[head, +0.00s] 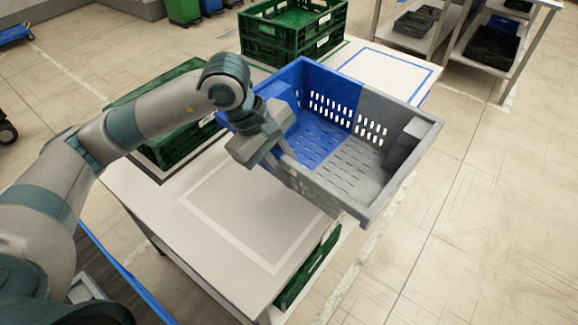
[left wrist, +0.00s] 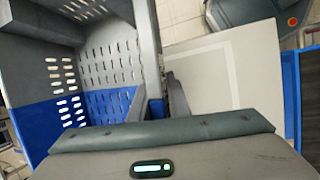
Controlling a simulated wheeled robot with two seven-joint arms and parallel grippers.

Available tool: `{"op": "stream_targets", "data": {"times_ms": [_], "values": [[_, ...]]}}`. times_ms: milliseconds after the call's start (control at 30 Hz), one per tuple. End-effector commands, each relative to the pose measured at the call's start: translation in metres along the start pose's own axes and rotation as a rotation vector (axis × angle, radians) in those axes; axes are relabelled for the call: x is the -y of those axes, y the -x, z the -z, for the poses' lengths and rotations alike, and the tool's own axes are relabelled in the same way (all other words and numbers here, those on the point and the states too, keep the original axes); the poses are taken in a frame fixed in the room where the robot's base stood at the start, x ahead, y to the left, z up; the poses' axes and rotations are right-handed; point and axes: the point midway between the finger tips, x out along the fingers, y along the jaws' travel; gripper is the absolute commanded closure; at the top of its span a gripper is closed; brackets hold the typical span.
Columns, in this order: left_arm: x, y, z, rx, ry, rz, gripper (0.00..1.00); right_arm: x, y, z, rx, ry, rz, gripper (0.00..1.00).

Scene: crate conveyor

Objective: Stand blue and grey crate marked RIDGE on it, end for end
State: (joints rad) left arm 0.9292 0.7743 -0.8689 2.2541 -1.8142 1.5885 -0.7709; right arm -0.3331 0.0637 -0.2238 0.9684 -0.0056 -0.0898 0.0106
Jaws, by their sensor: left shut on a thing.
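The blue and grey crate (head: 400,192) is empty and open at the top, blue at its left end and grey at its right. It hangs tilted over the right side of the table (head: 215,255). My left gripper (head: 280,152) is shut on the crate's near long wall, close to where blue meets grey. In the left wrist view the crate (left wrist: 108,60) fills the upper left, with its gripped wall between the fingers (left wrist: 165,105). No RIDGE marking is readable. My right gripper is not in view.
A white outline (head: 190,203) marks a bare area of the table. A blue outline (head: 427,85) lies at the far end, partly behind the crate. A green crate (head: 165,145) stands at left, and stacked green crates (head: 290,45) stand behind. Shelves (head: 455,60) stand back right.

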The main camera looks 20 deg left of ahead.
Motion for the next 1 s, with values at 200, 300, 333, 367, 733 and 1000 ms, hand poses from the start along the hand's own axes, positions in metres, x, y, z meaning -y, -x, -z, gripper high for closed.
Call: {"op": "stream_targets", "data": {"times_ms": [200,300,333,367,733,1000], "values": [[0.012,-0.001,0.01,0.06,-0.178,0.053,1.0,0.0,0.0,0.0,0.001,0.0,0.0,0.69],[0.019,-0.002,0.015,0.092,-0.283,0.085,1.0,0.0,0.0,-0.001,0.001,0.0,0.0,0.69],[0.021,-0.002,0.016,0.103,-0.314,0.096,1.0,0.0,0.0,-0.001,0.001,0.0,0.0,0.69],[0.023,-0.002,0.018,0.113,-0.346,0.106,1.0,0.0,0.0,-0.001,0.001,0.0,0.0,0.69],[0.05,0.002,0.031,0.246,-0.763,0.235,1.0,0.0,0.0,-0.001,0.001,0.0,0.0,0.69],[0.061,0.005,0.036,0.304,-0.946,0.291,1.0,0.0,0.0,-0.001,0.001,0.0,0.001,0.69]]}}
